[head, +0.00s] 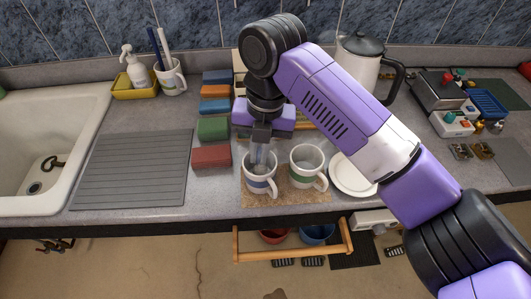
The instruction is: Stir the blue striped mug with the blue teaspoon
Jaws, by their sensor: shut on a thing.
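The blue striped mug (260,186) stands upright on a brown mat (288,201) near the counter's front edge. It is white with a blue band, and its handle points to the front right. My gripper (262,144) points down directly above this mug and is shut on a thin upright thing, taken to be the blue teaspoon. The spoon's lower part appears to reach into the mug's opening, but its tip and colour are hard to make out. A white mug with a green band (306,168) stands close by on the right, on the same mat.
A white plate (353,174) lies right of the mugs. Several coloured boxes (212,157) stand to the left, beside a grey ribbed mat (132,169) and a sink (88,106). A kettle (358,68) stands behind.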

